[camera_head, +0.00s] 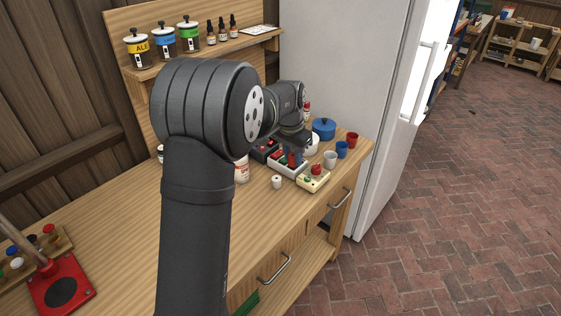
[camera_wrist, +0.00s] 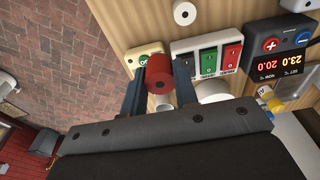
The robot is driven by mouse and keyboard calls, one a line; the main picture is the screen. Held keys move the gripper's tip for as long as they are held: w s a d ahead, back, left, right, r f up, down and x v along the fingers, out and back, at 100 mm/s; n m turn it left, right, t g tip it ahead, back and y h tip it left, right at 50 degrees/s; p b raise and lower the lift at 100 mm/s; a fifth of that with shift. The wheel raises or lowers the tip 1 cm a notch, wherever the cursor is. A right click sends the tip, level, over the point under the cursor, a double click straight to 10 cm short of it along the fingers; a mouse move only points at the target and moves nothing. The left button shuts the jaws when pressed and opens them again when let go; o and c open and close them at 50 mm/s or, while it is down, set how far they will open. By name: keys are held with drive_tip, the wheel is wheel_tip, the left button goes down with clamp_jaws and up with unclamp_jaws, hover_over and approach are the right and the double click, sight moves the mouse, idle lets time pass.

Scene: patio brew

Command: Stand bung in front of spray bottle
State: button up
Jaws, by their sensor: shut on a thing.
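My gripper (camera_wrist: 160,82) is shut on a red bung (camera_wrist: 160,74), a short cylinder with a dark hole in its end face. In the head view my gripper (camera_head: 293,160) holds it above the white switch box, with little of the bung showing. I cannot clearly identify the spray bottle. A white container with red print (camera_head: 242,169) is partly hidden behind my arm in the head view. A narrow object with a red upper part (camera_head: 306,108) shows behind my wrist, mostly hidden.
Near the gripper are a white switch box (camera_wrist: 207,61), a cream box (camera_head: 314,179) with a red knob, a dark display box (camera_wrist: 282,45) and a white holed cylinder (camera_head: 277,182). Cups (camera_head: 342,149) and a blue pot (camera_head: 324,128) stand further right.

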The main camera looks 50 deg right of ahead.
drive_tip(key=s+a, duration=0.7)
drive_tip(key=s, duration=0.6)
hover_over(283, 204)
drive_tip(key=shift+n, duration=0.4)
drive_tip(key=f, duration=0.6)
drive_tip(key=shift+s+a+f, duration=0.1)
drive_tip(key=shift+s+a, duration=0.1)
drive_tip(key=shift+a, duration=0.15)
drive_tip(key=shift+w+f, duration=0.1)
drive_tip(key=shift+f, duration=1.95)
drive_tip(key=shift+f, duration=0.15)
drive_tip(key=o, duration=1)
drive_tip(key=shift+c, duration=0.2)
